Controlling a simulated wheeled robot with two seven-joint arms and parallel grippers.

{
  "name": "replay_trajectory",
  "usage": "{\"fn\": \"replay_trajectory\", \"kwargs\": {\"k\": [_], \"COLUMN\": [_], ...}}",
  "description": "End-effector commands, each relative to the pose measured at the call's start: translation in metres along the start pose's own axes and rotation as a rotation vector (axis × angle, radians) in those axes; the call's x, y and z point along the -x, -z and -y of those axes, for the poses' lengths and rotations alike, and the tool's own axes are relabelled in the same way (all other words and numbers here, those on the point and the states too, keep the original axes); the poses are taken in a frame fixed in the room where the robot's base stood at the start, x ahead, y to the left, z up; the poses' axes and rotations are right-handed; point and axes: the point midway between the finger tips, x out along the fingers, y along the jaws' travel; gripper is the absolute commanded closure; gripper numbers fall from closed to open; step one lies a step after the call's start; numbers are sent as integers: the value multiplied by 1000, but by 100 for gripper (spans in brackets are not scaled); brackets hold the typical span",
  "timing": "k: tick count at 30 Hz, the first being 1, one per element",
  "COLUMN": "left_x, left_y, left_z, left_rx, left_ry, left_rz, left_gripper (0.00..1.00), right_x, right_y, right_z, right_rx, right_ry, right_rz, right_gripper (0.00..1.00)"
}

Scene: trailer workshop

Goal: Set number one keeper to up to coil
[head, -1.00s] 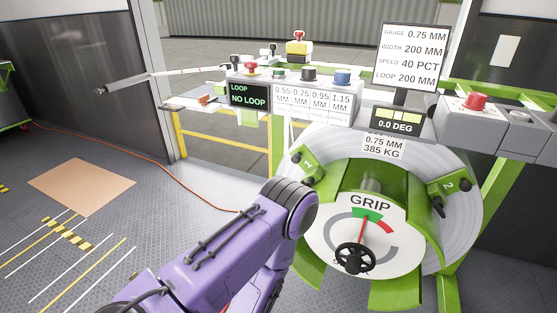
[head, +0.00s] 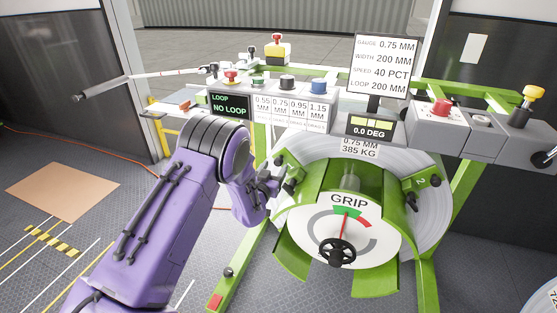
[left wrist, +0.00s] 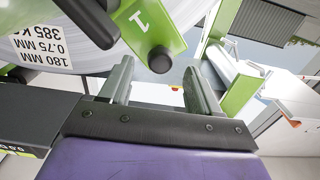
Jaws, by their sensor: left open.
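The number one keeper is a green arm with a black knob at the left of the steel coil (head: 440,215). In the head view its green part (head: 290,172) is partly hidden by my left gripper (head: 273,185). In the left wrist view the keeper (left wrist: 150,22) shows a white "1", and its black knob (left wrist: 160,60) lies ahead of and between my fingertips (left wrist: 161,75). The left gripper is open and empty; whether it touches the knob I cannot tell. My right gripper is out of view.
The number two keeper (head: 424,190) is at the coil's right. A GRIP dial (head: 348,215) with a black handwheel (head: 335,252) fills the coil's centre. A control box (head: 290,95) with coloured buttons and a gauge sign (head: 382,65) stand above.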

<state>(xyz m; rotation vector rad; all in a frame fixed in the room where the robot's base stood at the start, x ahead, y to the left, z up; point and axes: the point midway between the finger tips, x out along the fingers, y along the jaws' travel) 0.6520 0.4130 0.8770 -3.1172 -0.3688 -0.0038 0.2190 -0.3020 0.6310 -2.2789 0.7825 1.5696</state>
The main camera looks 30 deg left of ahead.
Motion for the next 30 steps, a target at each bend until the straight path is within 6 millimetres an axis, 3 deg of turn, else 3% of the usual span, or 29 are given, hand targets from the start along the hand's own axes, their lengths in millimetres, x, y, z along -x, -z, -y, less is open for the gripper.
{"fn": "replay_trajectory", "kwargs": {"k": [6, 17, 18, 23, 27, 30], "left_x": [-39, -49, -49, -49, -49, -54], "left_y": [0, -1, -1, -1, -2, -4], "left_z": [0, 0, 0, 0, 2, 18], "left_rx": [3, 1, 1, 2, 2, 2], "left_ry": [1, 0, 0, 0, 3, 23], "left_rz": [1, 3, 3, 3, 3, 2], "left_gripper": [38, 38, 44, 96, 100, 100], "right_x": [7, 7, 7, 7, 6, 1], "right_y": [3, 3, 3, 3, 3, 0], "right_z": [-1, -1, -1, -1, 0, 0], "right_rx": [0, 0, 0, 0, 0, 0], "right_ry": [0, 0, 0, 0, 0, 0], "right_rz": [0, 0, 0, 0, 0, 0], "right_gripper": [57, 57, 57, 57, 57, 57]}}
